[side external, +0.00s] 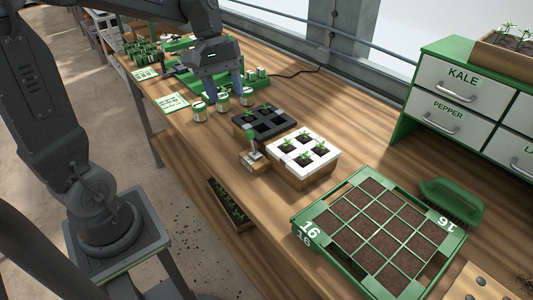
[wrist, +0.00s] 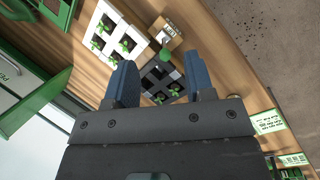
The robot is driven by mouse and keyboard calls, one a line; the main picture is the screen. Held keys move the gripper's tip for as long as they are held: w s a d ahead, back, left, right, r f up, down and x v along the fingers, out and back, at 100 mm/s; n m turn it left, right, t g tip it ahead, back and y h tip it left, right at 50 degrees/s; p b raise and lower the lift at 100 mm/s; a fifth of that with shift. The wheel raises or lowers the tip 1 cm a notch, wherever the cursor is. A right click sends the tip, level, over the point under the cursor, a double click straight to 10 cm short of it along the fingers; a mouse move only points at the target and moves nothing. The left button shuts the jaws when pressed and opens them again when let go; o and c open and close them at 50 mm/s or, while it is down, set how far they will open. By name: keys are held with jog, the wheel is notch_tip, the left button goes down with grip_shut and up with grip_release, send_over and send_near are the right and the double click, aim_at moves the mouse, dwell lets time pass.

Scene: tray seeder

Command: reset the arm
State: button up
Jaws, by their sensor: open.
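My gripper (side external: 223,90) hangs over the back part of the bench in the side view, above and beside several small jars. In the wrist view my gripper (wrist: 158,85) shows two blue-grey fingers spread apart with nothing held between them. Beyond the fingers lies a black seedling tray (side external: 264,122), seen also in the wrist view (wrist: 153,82). A white seedling tray (side external: 322,151) with small green plants sits in front of it; it shows at upper left in the wrist view (wrist: 118,27).
A green soil tray marked 16 (side external: 338,258) fills the front of the wooden bench. Jars (side external: 199,112) stand under my gripper. A green scoop-like brush (side external: 450,200) and a drawer cabinet (side external: 465,78) are at right.

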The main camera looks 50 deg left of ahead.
jog(key=s+d+m+t+y, duration=0.3)
jog(key=s+d+m+t, duration=0.2)
jog(key=s+m, duration=0.5)
jog(key=shift+s+d+r+y, duration=0.45)
jog(key=shift+s+d, duration=0.45)
jog(key=shift+d, duration=0.35)
